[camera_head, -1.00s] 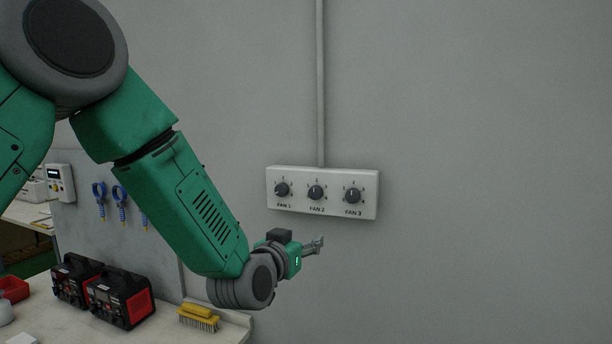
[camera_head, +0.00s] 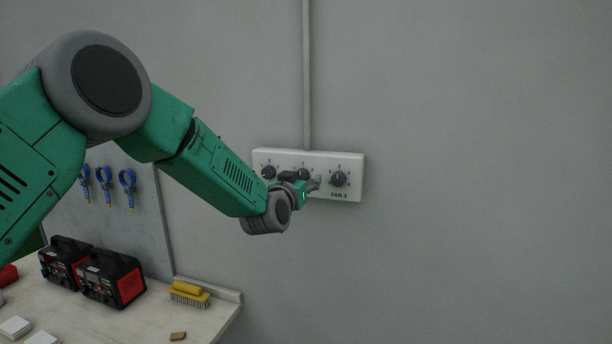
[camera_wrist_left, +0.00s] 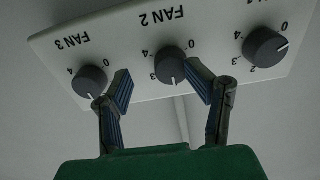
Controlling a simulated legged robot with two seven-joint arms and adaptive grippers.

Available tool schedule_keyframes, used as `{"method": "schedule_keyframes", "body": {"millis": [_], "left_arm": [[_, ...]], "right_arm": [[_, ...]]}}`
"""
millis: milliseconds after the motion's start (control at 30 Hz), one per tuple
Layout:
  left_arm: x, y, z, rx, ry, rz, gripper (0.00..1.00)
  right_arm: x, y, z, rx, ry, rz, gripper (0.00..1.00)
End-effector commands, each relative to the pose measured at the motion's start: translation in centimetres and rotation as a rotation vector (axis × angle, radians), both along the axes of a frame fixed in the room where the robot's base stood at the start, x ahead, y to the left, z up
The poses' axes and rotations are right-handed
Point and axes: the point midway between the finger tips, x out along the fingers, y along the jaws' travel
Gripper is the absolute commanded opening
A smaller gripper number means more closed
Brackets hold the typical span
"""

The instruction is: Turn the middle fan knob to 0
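The white fan panel (camera_head: 352,160) is on the wall with three dark knobs. The middle FAN 2 knob (camera_head: 303,173) is partly covered by my arm in the head view. In the left wrist view, where the labels are upside down, the FAN 2 knob (camera_wrist_left: 170,65) has its white mark pointing down, away from the 0 at its upper right. My left gripper (camera_head: 316,184) is in front of the panel. In the wrist view the left gripper (camera_wrist_left: 163,88) is open and empty, its fingers apart at either side of the FAN 2 knob's lower part. Contact cannot be told.
The FAN 3 knob (camera_wrist_left: 89,81) is close to one finger, and the FAN 1 knob (camera_wrist_left: 264,47) is on the other side. A workbench (camera_head: 215,314) at lower left holds black-red devices (camera_head: 112,277) and a yellow brush (camera_head: 188,293). The wall at right is clear.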

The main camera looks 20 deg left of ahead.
Motion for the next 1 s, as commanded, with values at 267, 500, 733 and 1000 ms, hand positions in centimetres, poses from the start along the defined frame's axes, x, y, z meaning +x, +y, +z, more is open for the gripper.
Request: {"method": "schedule_keyframes", "body": {"millis": [267, 500, 733, 1000], "left_arm": [[1.1, -0.2, 0.0, 0.001, -0.001, 0.002, 0.50], [0.9, -0.9, 0.2, 0.008, -0.001, 0.001, 0.23], [0.9, -0.6, 0.2, 0.004, -0.003, -0.002, 0.02], [0.9, -0.6, 0.3, 0.003, -0.004, -0.002, 0.02]], "right_arm": [[0.0, 0.1, 0.2, 0.001, 0.000, 0.002, 0.40], [0.0, 0.0, 0.2, 0.001, 0.000, 0.001, 0.40], [0.0, 0.0, 0.2, 0.000, 0.000, 0.001, 0.40], [0.0, 0.1, 0.2, 0.001, 0.000, 0.002, 0.40]]}}
